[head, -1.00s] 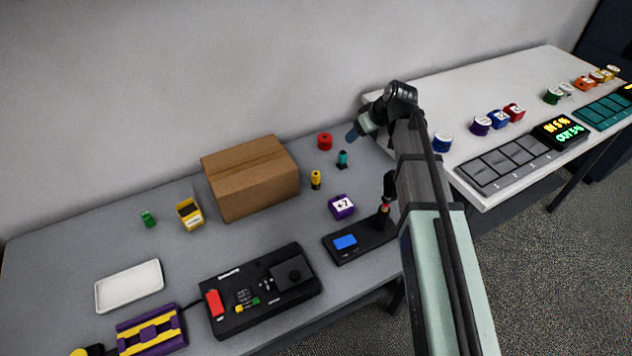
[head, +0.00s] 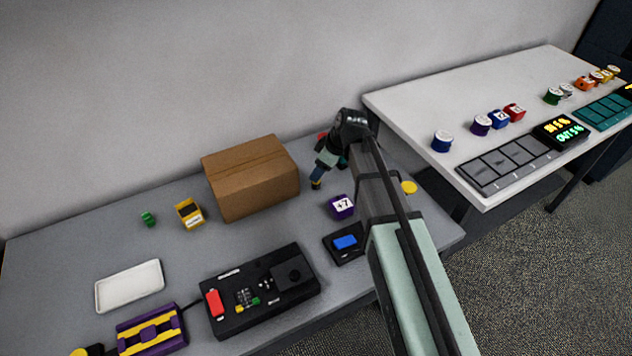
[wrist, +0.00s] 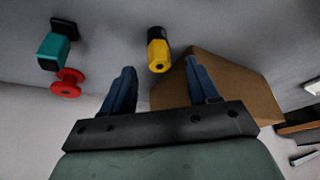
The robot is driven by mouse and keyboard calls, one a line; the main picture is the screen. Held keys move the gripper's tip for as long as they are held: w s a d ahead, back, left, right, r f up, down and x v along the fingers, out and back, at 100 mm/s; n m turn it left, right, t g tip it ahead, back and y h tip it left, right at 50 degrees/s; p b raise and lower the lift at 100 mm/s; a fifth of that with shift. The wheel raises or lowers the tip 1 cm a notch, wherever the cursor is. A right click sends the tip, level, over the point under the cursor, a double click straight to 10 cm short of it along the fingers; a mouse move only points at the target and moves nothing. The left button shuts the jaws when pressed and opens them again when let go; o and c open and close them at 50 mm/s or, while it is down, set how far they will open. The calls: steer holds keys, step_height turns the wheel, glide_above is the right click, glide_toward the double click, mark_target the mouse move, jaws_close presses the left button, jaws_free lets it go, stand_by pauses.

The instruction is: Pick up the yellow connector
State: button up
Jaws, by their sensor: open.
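The yellow connector (wrist: 158,54) has a black end and shows in the wrist view just beyond my fingertips, between their lines. In the head view only a small bit of the connector (head: 315,186) shows beneath my gripper (head: 318,174), which hides the rest. My gripper is open and empty in the wrist view (wrist: 160,68), with its two blue fingers apart on either side. I cannot tell whether a finger touches the connector.
A cardboard box (head: 250,178) stands close by on the left. A teal connector (wrist: 54,48) and a red spool (wrist: 67,83) are on the other side. A purple spool (head: 341,206) and a black device (head: 262,290) lie nearer the front.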

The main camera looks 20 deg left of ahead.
steer(key=shift+x, duration=3.2)
steer(key=c, duration=1.1)
steer(key=shift+r, duration=0.15)
